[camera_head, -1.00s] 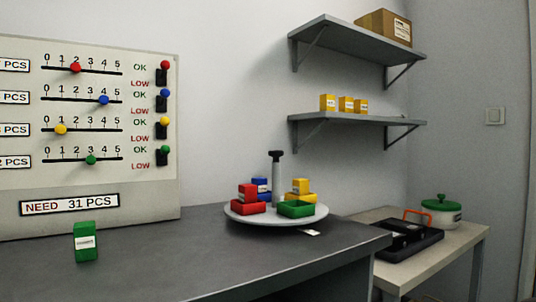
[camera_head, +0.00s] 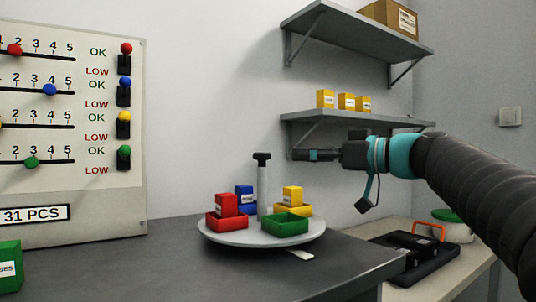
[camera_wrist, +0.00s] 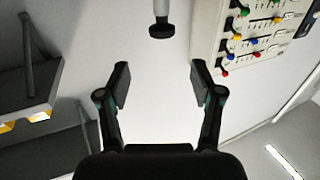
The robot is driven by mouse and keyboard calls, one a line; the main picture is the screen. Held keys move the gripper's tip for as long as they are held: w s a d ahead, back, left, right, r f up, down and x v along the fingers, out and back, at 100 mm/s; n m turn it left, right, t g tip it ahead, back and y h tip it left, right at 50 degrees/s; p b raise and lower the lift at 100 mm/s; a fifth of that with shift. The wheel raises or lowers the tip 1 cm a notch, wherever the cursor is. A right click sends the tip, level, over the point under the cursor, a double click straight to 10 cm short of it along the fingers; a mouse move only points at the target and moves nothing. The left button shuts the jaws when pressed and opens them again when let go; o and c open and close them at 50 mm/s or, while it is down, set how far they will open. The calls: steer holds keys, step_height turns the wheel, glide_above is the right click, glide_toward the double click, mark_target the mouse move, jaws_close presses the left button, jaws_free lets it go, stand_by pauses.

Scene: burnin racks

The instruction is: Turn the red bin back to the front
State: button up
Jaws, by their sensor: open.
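The red bin (camera_head: 226,222) sits at the left of a round white turntable (camera_head: 250,239) on the dark counter, with a red box (camera_head: 226,203) standing in it. A green bin (camera_head: 285,225) is at the front right and looks empty. A blue bin (camera_head: 244,209) and a yellow bin (camera_head: 298,208) are behind, each with a box. A grey post with a black T-shaped knob (camera_head: 262,157) rises from the turntable's middle.
A wall shelf (camera_head: 355,117) with yellow boxes is close behind my gripper; a higher shelf (camera_head: 350,38) holds a cardboard box. A panel with sliders (camera_head: 70,130) stands left. A green box (camera_head: 8,268) is on the counter. A black tray (camera_head: 420,262) is on the side table.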

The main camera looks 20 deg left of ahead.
mark_target(269, 154)
steer(key=p+x, duration=0.2)
steer(key=x, duration=1)
steer(key=shift+s+a+f, duration=0.1)
steer(key=shift+a, duration=0.1)
jaws_close()
